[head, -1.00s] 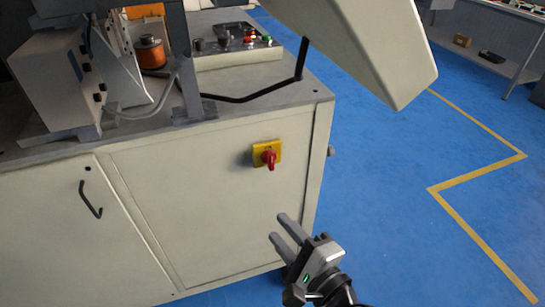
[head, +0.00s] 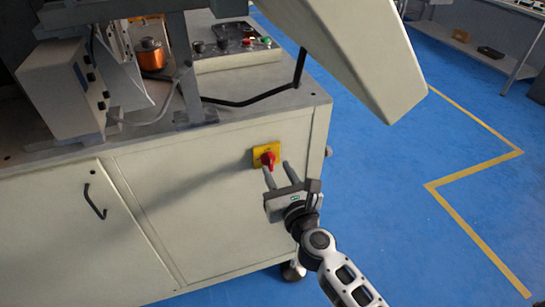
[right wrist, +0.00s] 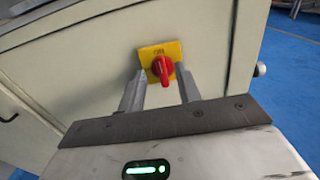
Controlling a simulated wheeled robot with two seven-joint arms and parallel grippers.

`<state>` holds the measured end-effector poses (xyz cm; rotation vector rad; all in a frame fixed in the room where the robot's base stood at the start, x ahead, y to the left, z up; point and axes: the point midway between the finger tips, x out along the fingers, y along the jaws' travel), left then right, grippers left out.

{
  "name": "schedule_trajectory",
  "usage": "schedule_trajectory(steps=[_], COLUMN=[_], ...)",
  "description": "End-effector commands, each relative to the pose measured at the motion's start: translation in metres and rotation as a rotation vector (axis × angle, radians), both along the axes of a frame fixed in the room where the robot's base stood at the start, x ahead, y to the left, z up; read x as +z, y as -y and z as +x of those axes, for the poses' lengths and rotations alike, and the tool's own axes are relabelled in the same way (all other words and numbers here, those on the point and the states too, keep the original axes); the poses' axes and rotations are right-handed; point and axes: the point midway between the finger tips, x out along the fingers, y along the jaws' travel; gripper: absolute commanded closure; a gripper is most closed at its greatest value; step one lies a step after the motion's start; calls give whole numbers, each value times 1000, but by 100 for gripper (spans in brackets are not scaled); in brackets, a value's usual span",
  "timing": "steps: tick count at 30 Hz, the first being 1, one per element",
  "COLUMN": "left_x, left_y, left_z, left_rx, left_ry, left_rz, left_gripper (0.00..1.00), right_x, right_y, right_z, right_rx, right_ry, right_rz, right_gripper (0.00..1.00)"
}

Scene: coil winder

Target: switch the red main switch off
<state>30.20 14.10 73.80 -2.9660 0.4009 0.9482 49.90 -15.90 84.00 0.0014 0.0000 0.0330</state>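The red main switch (head: 267,159) is a red rotary knob on a yellow square plate (head: 262,149), mounted on the front panel of the cream machine cabinet. It also shows in the right wrist view (right wrist: 162,68), where its handle looks near upright, leaning slightly. My right gripper (head: 277,167) is just below and in front of the switch. Its two fingers are apart, pointing at the panel, one on each side of the knob in the right wrist view (right wrist: 160,85), with nothing between them that I can see held. My left gripper is not in view.
The cabinet (head: 190,205) has a black door handle (head: 93,203) at left. On top are a control box with buttons (head: 232,43), an orange coil (head: 151,54) and a black bent rod (head: 255,97). A cream slanted housing (head: 355,50) overhangs at right. Blue floor lies right.

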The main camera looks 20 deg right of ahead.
Motion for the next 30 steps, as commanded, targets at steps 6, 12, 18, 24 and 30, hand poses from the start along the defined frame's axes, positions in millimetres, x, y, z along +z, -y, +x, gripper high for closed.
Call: schedule_trajectory(steps=[6,12,18,24,30], left_x=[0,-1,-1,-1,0], left_y=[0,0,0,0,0], left_z=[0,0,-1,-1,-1], left_rx=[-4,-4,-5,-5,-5], left_ry=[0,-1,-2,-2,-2], left_rz=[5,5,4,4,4], left_gripper=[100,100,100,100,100], right_x=[0,0,-1,-1,-1], right_y=[-2,-2,-2,-2,-2], right_z=[32,42,42,42,42], right_rx=[1,1,1,1,1], right_ry=[1,0,-1,-1,-1], right_rz=[-1,-1,-1,-1,-12], right_gripper=[66,66,66,95,96])
